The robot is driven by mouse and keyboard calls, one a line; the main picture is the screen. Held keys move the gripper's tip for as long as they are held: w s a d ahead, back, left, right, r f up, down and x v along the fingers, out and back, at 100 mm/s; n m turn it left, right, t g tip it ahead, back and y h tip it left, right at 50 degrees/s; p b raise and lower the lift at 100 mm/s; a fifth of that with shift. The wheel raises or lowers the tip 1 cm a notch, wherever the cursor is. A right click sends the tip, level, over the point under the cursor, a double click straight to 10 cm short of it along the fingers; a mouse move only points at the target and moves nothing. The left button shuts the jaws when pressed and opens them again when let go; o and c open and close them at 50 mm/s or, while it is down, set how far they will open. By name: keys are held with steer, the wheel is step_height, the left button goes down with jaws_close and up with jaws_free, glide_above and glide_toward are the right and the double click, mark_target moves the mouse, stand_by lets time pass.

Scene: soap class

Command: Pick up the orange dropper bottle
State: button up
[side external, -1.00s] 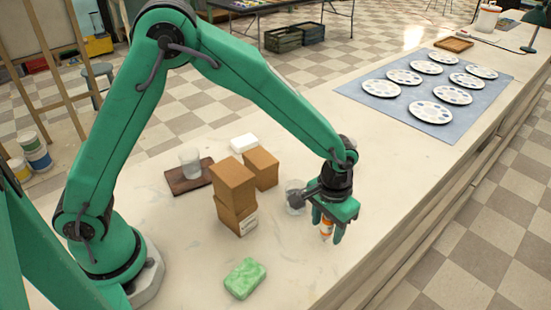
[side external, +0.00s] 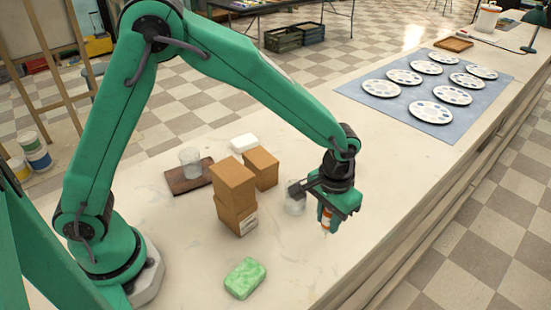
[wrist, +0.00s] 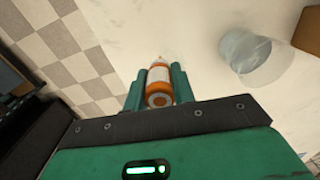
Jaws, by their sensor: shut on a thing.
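Part of the bottle is hidden by the fingers in the side view. I cannot tell how far its tip is above the table.
A clear glass (side external: 295,204) stands close behind my gripper. Two stacked brown boxes (side external: 234,190) and another box (side external: 262,167) stand left of it. A green soap bar (side external: 244,278) lies at the front. Paint palettes (side external: 431,112) lie on a blue mat (side external: 373,110). The counter's front edge is near.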

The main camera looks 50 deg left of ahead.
steer(key=shift+r, duration=0.85)
steer(key=s+d+r, duration=0.6)
steer(key=s+r, duration=0.1)
steer(key=s, duration=0.3)
steer(key=shift+w, duration=0.1)
